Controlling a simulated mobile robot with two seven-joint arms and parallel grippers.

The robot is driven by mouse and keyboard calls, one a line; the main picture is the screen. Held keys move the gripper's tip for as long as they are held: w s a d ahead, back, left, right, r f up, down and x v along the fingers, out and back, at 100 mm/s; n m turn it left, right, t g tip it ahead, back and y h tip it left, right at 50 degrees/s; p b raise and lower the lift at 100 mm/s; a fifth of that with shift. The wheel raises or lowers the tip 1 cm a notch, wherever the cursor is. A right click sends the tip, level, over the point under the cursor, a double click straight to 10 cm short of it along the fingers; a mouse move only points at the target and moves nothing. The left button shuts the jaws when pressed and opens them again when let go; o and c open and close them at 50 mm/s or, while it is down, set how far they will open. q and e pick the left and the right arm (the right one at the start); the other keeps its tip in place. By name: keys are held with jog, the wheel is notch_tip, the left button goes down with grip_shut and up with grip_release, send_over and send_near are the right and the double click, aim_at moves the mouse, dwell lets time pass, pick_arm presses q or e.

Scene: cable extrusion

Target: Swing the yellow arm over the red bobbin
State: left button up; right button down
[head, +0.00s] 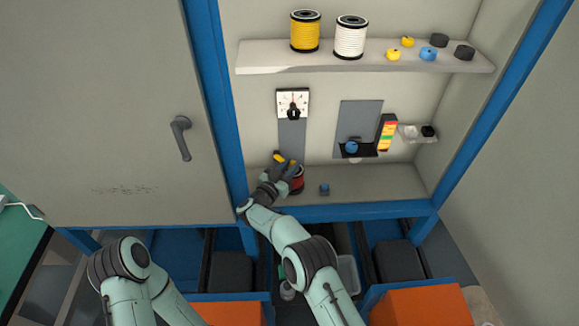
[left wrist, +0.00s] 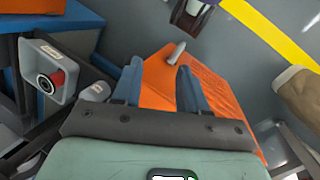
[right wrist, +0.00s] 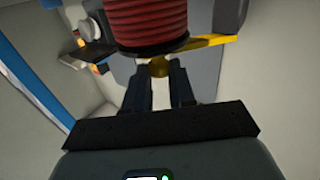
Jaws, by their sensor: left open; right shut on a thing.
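The red bobbin (head: 298,181) stands on the lower ledge of the cabinet, partly hidden by my right gripper (head: 284,168). In the right wrist view the red bobbin (right wrist: 147,20) fills the top, its dark flange close beyond my fingers. The yellow arm (head: 279,157) shows beside my fingers, and in the right wrist view the yellow arm (right wrist: 212,43) runs to the right beside the flange. My right gripper (right wrist: 160,80) is shut on the yellow arm's rounded end (right wrist: 158,67). My left gripper (left wrist: 157,80) is open and empty, above an orange surface.
A dial (head: 293,103) is on the back panel above the bobbin. Yellow (head: 305,31) and white (head: 350,37) spools stand on the upper shelf (head: 290,57). The blue cabinet post (head: 222,100) is close left.

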jog(key=c, duration=0.9)
grip_release()
jog(key=shift+c, duration=0.2)
jog(key=shift+s+a, duration=0.15)
jog(key=shift+s, duration=0.05)
pick_arm(q)
jog(key=shift+s+f+b, duration=0.5)
jog(key=shift+f+b, duration=0.1)
jog(key=shift+f, duration=0.15)
jog(key=shift+s+f+b, duration=0.5)
jog(key=shift+f+b, duration=0.05)
jog(key=shift+f, duration=0.2)
jog(key=shift+s+f+b, duration=0.5)
jog(key=shift+f+b, duration=0.1)
jog(key=shift+f, duration=0.15)
pick_arm(e)
jog(key=v, duration=1.3)
